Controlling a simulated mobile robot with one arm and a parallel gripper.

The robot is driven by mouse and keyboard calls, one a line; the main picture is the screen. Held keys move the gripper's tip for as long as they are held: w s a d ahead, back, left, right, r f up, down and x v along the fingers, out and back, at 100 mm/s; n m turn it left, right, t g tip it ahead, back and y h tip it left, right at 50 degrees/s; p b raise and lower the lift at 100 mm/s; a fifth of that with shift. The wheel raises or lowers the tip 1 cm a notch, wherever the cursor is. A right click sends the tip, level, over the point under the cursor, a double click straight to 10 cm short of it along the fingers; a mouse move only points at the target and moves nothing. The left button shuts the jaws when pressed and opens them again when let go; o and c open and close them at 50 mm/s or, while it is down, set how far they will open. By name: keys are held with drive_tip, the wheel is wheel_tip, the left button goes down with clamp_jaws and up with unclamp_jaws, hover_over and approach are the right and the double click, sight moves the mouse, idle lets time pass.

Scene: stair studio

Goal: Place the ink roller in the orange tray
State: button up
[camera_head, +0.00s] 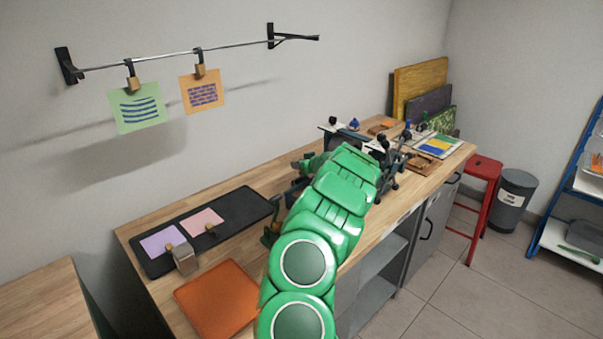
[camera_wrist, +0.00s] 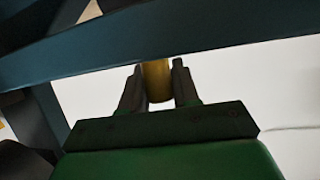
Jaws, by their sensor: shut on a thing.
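The orange tray (camera_head: 218,298) lies flat and empty at the near left of the wooden workbench. In the wrist view my gripper (camera_wrist: 158,80) is shut on a yellowish round handle (camera_wrist: 157,82), which I take to be the ink roller's. The rest of the roller cannot be made out. A dark blue-grey bar (camera_wrist: 200,45) crosses in front of the fingers; I cannot tell what it belongs to. In the head view my green arm covers the middle of the bench and hides the gripper.
Left of the arm, a black mat (camera_head: 160,260) holds purple and pink cards and a small block (camera_head: 186,261). Press equipment (camera_head: 393,160) crowds the bench's far end. A red stool (camera_head: 484,170) stands beyond.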

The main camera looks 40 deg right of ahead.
clamp_jaws()
wheel_tip(320, 180, up, 4)
drive_tip(key=shift+f, duration=0.2)
drive_tip(key=shift+s+a+r, duration=0.1)
drive_tip(key=shift+s+a, duration=0.05)
drive_tip(key=shift+s, duration=0.05)
drive_tip(key=s+a+r, duration=0.8)
drive_tip(key=s+r, duration=0.1)
drive_tip(key=s, duration=0.1)
drive_tip(key=shift+s+a+r, duration=0.15)
drive_tip(key=shift+s+a, duration=0.1)
idle(0.3)
